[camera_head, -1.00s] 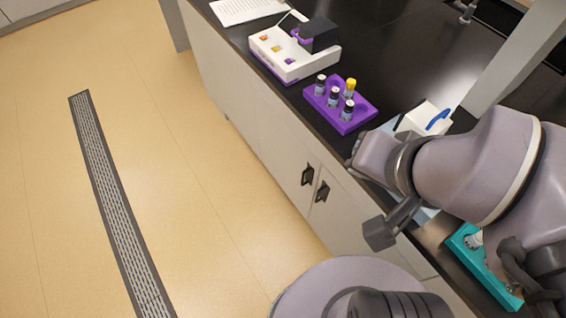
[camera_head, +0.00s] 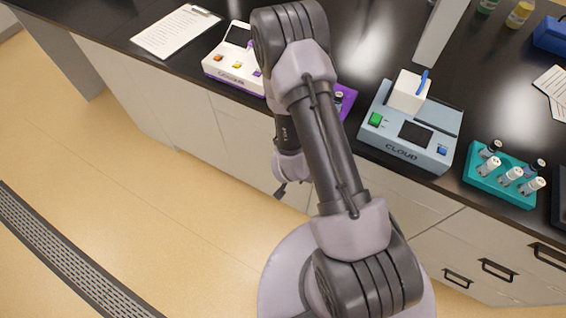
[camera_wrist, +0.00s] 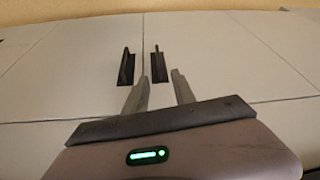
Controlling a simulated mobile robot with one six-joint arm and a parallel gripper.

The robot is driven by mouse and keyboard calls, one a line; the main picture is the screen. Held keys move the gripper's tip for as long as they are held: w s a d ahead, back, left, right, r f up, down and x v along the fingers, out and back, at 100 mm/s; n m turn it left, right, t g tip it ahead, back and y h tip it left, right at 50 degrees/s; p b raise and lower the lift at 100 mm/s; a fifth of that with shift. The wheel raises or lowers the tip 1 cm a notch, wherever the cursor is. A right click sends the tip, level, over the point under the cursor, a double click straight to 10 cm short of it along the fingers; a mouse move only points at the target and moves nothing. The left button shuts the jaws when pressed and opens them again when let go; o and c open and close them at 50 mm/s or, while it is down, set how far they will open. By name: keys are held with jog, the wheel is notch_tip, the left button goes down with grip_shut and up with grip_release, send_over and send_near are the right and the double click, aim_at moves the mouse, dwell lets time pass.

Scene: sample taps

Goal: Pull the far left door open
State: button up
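The cabinet front shows pale door panels under a black counter in the head view, with the leftmost stretch of panels (camera_head: 112,82) closed. In the wrist view two black handles, one on the left (camera_wrist: 126,68) and one on the right (camera_wrist: 159,66), stand side by side at a seam between two pale doors (camera_wrist: 75,70). My gripper (camera_wrist: 160,78) is open and empty, its fingertips short of the handles and pointing toward them. In the head view my gripper (camera_head: 281,188) hangs in front of the cabinet, partly behind my arm, which hides the handles.
On the counter stand a white device (camera_head: 232,68), a purple rack (camera_head: 346,98) mostly behind my arm, a blue-grey device (camera_head: 400,150) and a teal tube rack (camera_head: 500,183). Drawers with black handles (camera_head: 497,270) are at the lower right. The floor on the left is clear, with a drain grate (camera_head: 50,255).

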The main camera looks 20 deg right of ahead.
jog(key=b+x, duration=0.6)
jog(key=x, duration=1.1)
jog(key=shift+s+d+f, duration=0.1)
jog(key=shift+d+f, duration=0.05)
jog(key=shift+d, duration=0.1)
grip_shut()
dwell(0.4)
